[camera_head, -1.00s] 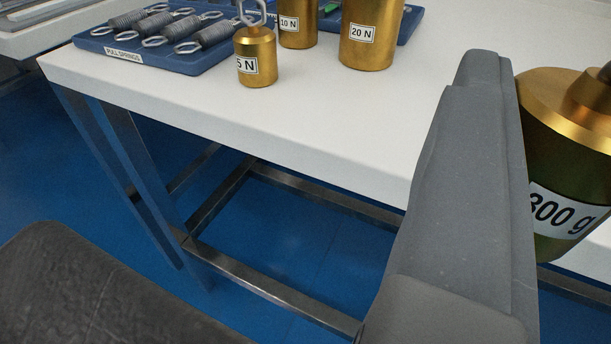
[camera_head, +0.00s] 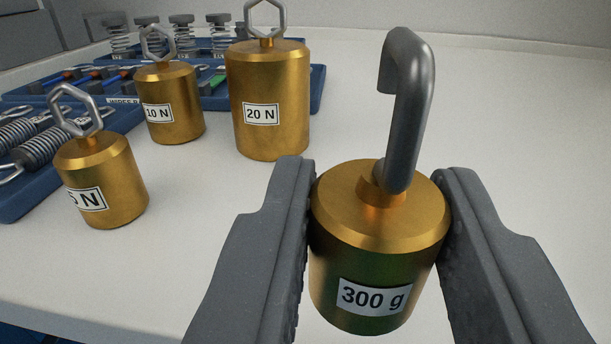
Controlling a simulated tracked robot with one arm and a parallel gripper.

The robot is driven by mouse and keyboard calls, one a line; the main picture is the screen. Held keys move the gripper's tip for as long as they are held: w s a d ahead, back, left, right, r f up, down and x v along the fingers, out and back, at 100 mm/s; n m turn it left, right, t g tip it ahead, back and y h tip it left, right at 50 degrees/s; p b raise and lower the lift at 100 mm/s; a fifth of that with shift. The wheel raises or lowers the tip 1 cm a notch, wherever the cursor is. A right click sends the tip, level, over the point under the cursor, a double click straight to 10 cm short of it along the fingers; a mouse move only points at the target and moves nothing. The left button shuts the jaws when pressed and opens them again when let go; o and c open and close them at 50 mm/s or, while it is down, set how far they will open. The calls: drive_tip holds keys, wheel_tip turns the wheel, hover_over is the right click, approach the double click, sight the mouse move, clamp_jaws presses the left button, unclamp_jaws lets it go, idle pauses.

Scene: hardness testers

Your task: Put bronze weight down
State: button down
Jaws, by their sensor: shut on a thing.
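The bronze weight (camera_head: 345,270) is a brass-coloured cylinder labelled "300 g" with a grey hook on top. My gripper (camera_head: 377,215) is shut on its sides, one finger on the left and one on the right. The weight is upright and appears over the white table top (camera_head: 470,130). I cannot tell whether its base touches the table.
Brass weights marked 5 N (camera_head: 115,180), 10 N (camera_head: 180,105) and 20 N (camera_head: 280,90) stand to the left. Blue trays (camera_head: 318,88) with springs and other parts lie behind them. The table to the right and behind the held weight is clear.

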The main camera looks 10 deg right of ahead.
sight(337, 270)
drive_tip(key=w, duration=0.2)
drive_tip(key=shift+w+f, duration=0.15)
drive_tip(key=shift+w, duration=0.15)
drive_tip(key=shift+f+b, duration=0.75)
drive_tip(key=shift+f, duration=1)
drive_tip(key=c, duration=1.1)
unclamp_jaws()
drive_tip(key=shift+o, duration=0.2)
drive_tip(key=p+v, duration=0.2)
drive_tip(key=v, duration=1)
drive_tip(key=shift+r, duration=0.15)
